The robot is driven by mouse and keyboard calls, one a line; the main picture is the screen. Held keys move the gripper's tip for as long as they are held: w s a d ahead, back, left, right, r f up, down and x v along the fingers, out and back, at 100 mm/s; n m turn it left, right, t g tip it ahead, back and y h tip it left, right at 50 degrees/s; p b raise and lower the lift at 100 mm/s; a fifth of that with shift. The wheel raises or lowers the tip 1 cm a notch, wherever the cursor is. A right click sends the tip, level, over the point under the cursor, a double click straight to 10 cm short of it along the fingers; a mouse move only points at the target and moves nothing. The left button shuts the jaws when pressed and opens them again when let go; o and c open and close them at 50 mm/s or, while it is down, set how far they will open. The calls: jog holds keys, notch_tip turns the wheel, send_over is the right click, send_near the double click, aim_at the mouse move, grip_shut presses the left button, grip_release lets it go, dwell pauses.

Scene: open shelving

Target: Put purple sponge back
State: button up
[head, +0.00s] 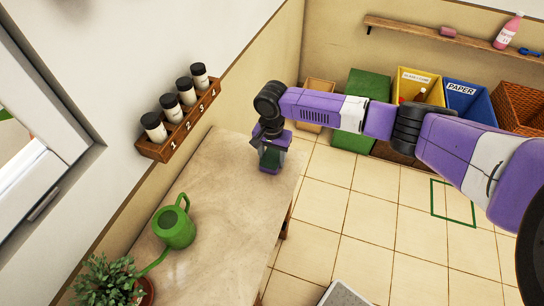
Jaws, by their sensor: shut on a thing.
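My gripper (271,152) is low over the far end of the wooden table (235,240), near its right edge. It points down and is shut on a small block with a dark green face and purple at its lower edge, which looks like the purple sponge (268,158). My arm and gripper are also purple, so the sponge's outline is hard to separate from them. I cannot tell whether the sponge touches the table. A small pinkish block (448,31) lies on the wall shelf (410,30) at the upper right.
A green watering can (175,228) and a potted plant (105,280) stand on the table at the near left. A spice rack (180,120) with jars hangs on the left wall. Coloured bins, including a blue paper bin (465,100), line the back wall. The table's middle is clear.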

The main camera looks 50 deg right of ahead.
jog(key=o, duration=1.3)
